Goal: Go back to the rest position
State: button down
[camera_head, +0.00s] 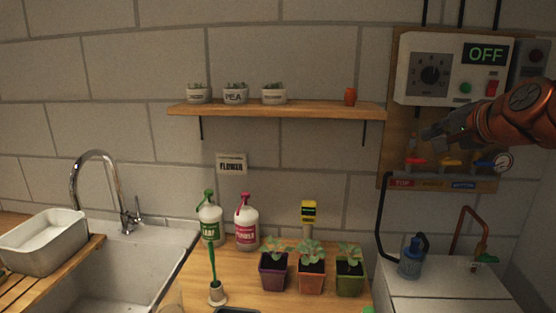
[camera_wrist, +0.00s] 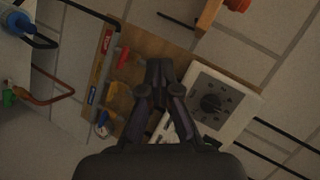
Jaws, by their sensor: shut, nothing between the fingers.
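My gripper (camera_head: 428,134) is at the right of the head view, in front of the wooden control board (camera_head: 397,121). It is shut and empty, with its fingers pointing left. It appears just below the white control box (camera_head: 407,84), whose display reads OFF, and above the row of red, yellow and blue valve handles. In the wrist view the closed fingers (camera_wrist: 158,66) lie over the board, between the coloured handles and the control box (camera_wrist: 225,88) with its black dial. I cannot tell whether the gripper touches anything.
A wooden shelf (camera_head: 281,111) holds several small pots. The table below carries two spray bottles, a green brush and three seedling pots (camera_head: 311,276). A sink (camera_head: 110,265) is at left. A blue pump (camera_head: 411,260) stands on the white cabinet at right. The wall between shelf and table is mostly clear.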

jog(key=s+a+f+n+g+y, duration=0.1)
jog(key=s+a+f+n+g, duration=0.3)
jog(key=a+f, duration=0.5)
jog(key=s+a+f+n+g, duration=0.3)
jog(key=s+a+f, duration=0.2)
jog(key=a+f, duration=0.3)
jog(key=s+f+n+g+h, duration=0.1)
jog(key=s+f+g, duration=0.3)
jog(key=s+f, duration=0.5)
jog(key=s+a+f+n+g+h+p, duration=0.1)
jog(key=s+f+n+g, duration=0.3)
jog(key=s, duration=1.2)
notch_tip(320, 180, down, 5)
jog(key=shift+a+r+h, duration=0.15)
jog(key=shift+a+h, duration=0.05)
jog(key=shift+h, duration=0.1)
